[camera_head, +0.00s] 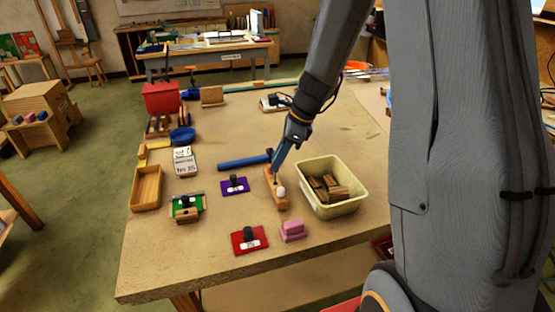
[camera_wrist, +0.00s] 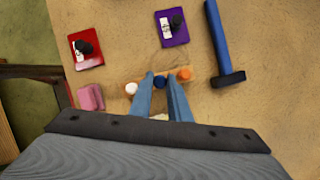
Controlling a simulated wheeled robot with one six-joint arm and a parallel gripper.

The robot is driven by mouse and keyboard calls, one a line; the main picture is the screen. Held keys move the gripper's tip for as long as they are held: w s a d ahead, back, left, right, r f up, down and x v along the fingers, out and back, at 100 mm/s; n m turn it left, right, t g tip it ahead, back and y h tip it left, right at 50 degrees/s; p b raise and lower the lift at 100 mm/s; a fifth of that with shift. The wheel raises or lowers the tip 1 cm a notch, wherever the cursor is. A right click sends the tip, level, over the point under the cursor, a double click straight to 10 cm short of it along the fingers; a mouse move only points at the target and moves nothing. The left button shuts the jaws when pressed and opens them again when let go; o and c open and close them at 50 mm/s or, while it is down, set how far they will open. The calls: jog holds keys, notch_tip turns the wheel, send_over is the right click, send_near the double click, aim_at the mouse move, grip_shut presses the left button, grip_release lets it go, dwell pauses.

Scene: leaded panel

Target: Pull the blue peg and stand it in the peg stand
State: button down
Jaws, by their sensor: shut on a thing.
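My gripper (camera_head: 274,174) reaches down over a wooden peg stand (camera_head: 270,185) on the table, left of the cream bin. In the wrist view its two blue fingers (camera_wrist: 159,80) are shut on the dark blue peg (camera_wrist: 160,83), whose round top shows between the tips. The peg is in line with the stand, between a white peg (camera_wrist: 131,88) and an orange peg (camera_wrist: 184,74). The white peg also shows in the head view (camera_head: 281,192). The fingers hide the lower part of the blue peg, so I cannot tell whether it sits in a hole or just above.
A cream bin (camera_head: 356,205) with wooden blocks stands close on the right. Purple (camera_head: 235,190), red (camera_head: 236,250) and green (camera_head: 175,201) plates, a pink block (camera_head: 292,226) and a blue-handled mallet (camera_head: 240,162) lie around.

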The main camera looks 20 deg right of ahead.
jog(key=shift+f+b, duration=1.4)
jog(key=shift+f, duration=1)
jog(key=c, duration=1.6)
grip_release()
jog(key=shift+b+v, duration=0.8)
jog(key=shift+v, duration=3.1)
